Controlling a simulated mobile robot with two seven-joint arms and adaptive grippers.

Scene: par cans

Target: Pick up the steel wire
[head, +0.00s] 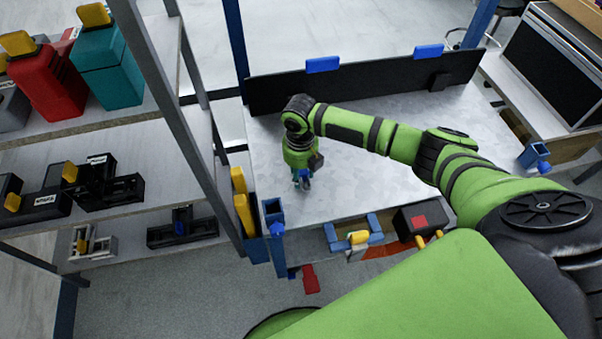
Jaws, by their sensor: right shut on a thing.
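My right gripper (303,181) points down over the left part of the grey metal worktable (370,190). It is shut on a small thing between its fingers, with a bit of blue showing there. The thing is too small and too covered by the fingers to make out, so I cannot tell whether it is the steel wire. No steel wire stands out clearly anywhere else in the view. I cannot tell whether the gripper touches the table top. My left gripper is not in view.
A shelf rack on the left holds a red can (47,83), a teal can (106,68) and several black trays. A black board (380,78) borders the table's back. Blue holders and a black box with a red patch (419,221) line its front. The table's middle is clear.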

